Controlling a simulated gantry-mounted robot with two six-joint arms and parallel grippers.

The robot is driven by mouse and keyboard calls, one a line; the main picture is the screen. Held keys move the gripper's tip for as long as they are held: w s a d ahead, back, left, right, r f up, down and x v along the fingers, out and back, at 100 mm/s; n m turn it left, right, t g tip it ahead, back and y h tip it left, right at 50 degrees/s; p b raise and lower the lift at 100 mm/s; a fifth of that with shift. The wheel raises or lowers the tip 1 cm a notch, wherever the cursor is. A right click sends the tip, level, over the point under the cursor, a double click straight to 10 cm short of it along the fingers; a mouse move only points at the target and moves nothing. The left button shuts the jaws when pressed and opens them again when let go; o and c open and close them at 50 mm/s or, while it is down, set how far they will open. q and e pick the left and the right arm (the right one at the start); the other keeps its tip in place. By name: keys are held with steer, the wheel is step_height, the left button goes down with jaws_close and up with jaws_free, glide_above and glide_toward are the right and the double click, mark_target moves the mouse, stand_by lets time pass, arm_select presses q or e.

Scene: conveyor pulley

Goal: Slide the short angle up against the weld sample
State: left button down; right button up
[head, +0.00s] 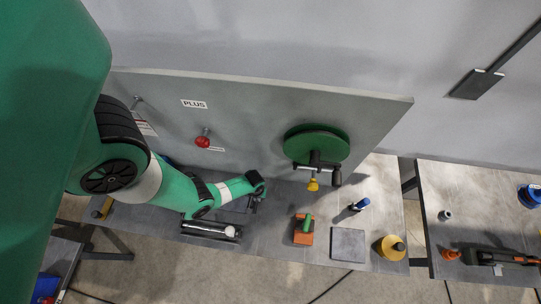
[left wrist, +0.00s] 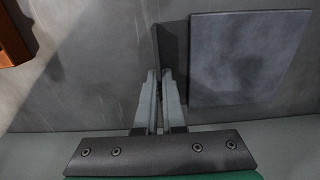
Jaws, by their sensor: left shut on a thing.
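My left gripper (left wrist: 160,75) is shut on the short angle (left wrist: 157,40), a dark thin strip seen nearly edge-on. A flat grey plate, which looks like the weld sample (left wrist: 248,55), lies just right of it in the left wrist view. A dark band lies between them; I cannot tell whether it is part of the angle or shadow, or whether they touch. My right gripper is not in view.
An orange block (head: 303,235) stands right of the gripper, with a grey square plate (head: 347,244) and a yellow round part (head: 391,247) beyond. A silver bar-shaped item (head: 210,230) lies at the front edge. A green pulley (head: 316,145) hangs on the upright panel behind.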

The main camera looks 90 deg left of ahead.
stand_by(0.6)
arm_select(q)
steer(key=c, duration=0.9)
jaws_free()
steer(key=shift+c, duration=0.2)
